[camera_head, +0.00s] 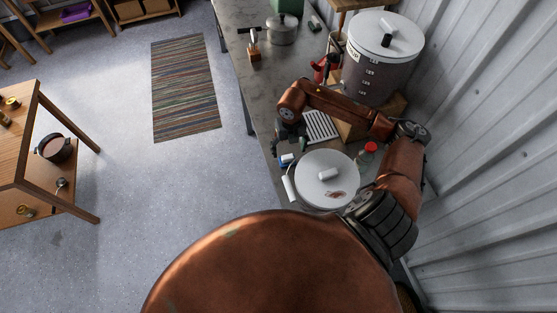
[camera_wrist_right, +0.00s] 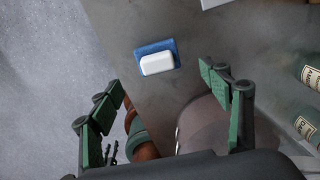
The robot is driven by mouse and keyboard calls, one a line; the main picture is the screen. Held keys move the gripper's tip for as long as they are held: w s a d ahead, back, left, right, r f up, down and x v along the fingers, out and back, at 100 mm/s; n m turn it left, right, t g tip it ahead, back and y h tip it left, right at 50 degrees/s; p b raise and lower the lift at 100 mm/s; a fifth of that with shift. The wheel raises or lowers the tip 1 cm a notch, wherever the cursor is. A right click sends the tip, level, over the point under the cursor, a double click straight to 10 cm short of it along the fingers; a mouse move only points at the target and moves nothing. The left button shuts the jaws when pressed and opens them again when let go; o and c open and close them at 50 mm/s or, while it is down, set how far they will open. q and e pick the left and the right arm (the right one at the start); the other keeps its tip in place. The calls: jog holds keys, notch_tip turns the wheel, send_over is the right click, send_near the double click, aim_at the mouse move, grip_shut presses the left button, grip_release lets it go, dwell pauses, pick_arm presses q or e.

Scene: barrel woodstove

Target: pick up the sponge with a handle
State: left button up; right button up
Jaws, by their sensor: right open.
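The sponge with a handle (camera_head: 286,160) lies on the grey counter (camera_head: 235,62) near its left edge, just left of the near white lid. In the right wrist view the sponge (camera_wrist_right: 157,57) shows a blue base and a white handle on top, ahead of the fingertips and between their lines. My right gripper (camera_head: 288,142) is beside it in the head view and partly covers the area around it. In the right wrist view the right gripper (camera_wrist_right: 160,82) is open and empty, its fingers apart from the sponge.
A container with a white lid (camera_head: 324,181) stands close to the sponge. A white slatted rack (camera_head: 321,126) and a red-capped bottle (camera_head: 370,148) are nearby. Bottles (camera_wrist_right: 305,125) stand at right in the wrist view. A large lidded pot (camera_head: 377,75) stands by the corrugated wall (camera_head: 490,110).

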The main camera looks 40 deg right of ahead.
aim_at(288, 158)
jog(key=f+p, duration=0.2)
jog(key=f, duration=0.4)
jog(key=shift+a+f, duration=0.15)
jog(key=shift+a, duration=0.05)
jog(key=shift+f, duration=0.5)
pick_arm(q)
jog(key=shift+w+r, duration=0.2)
jog(key=shift+r, duration=0.35)
jog(key=shift+w+r, duration=0.15)
jog(key=shift+r, duration=0.4)
pick_arm(e)
jog(key=shift+c, duration=0.4)
jog(key=c, duration=1.1)
jog(key=shift+o, duration=0.2)
notch_tip(288, 158, up, 9)
jog(key=shift+w+d+f+b, duration=0.1)
jog(key=shift+f+b, duration=0.1)
jog(key=shift+b, duration=0.7)
pick_arm(q)
jog(key=shift+f, duration=0.95)
pick_arm(e)
jog(key=shift+r, duration=0.7)
